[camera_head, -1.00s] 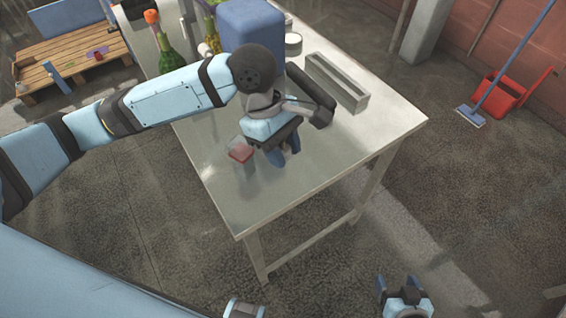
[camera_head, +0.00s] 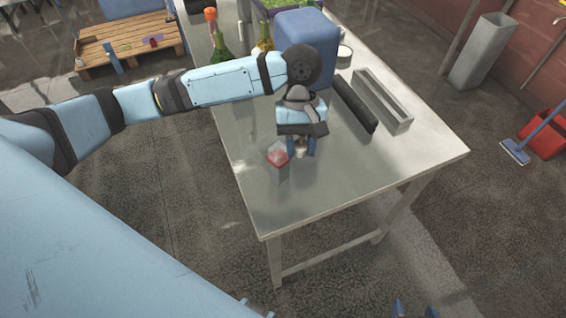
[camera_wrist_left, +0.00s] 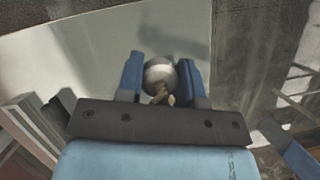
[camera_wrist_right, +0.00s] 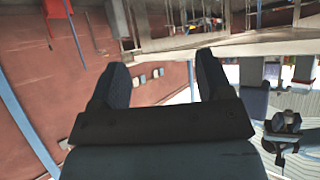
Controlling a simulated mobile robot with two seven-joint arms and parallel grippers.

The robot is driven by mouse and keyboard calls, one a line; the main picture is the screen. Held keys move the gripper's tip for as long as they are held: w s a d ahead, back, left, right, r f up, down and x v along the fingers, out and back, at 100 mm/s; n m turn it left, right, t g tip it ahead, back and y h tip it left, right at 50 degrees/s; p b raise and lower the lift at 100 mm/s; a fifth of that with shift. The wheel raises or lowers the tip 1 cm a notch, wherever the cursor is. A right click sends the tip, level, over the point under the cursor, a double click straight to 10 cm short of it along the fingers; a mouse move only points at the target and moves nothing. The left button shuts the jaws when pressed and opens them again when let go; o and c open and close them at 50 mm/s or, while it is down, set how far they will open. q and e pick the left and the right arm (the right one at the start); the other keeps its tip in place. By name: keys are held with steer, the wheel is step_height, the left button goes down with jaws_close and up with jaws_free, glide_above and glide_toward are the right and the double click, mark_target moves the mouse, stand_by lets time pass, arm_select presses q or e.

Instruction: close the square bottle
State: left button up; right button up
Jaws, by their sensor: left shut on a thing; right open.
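The square bottle (camera_head: 280,172) is a small clear block with red near its top. It stands upright near the table's left edge in the head view. My left gripper (camera_head: 301,148) is just right of it, fingers pointing down, shut on a small round pale stopper (camera_wrist_left: 160,72). The left wrist view shows the stopper between the blue fingers (camera_wrist_left: 162,75), with a brownish bit at its lower side. I cannot tell how high it is above the table. My right gripper (camera_wrist_right: 160,85) is open and empty, away from the table; only its tips show at the head view's bottom edge (camera_head: 415,309).
The metal table (camera_head: 350,175) is clear at its front. Behind my left gripper are a blue box (camera_head: 305,35), a green bottle (camera_head: 220,42), a round white container (camera_head: 344,55), a dark bar (camera_head: 353,104) and a grey tray (camera_head: 383,98).

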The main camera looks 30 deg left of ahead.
mark_target(274, 154)
arm_select(q)
steer(key=a+m+y, duration=0.1)
steer(key=a+m, duration=0.1)
steer(key=w+a+f+m, duration=0.1)
steer(key=a+m, duration=0.1)
steer(key=a+f+m+y+p, duration=0.1)
steer(key=a+m, duration=0.1)
steer(key=shift+w+a+m+g+y, duration=0.15)
steer(key=shift+w+m+g+y, duration=0.15)
steer(key=shift+w+g, duration=0.1)
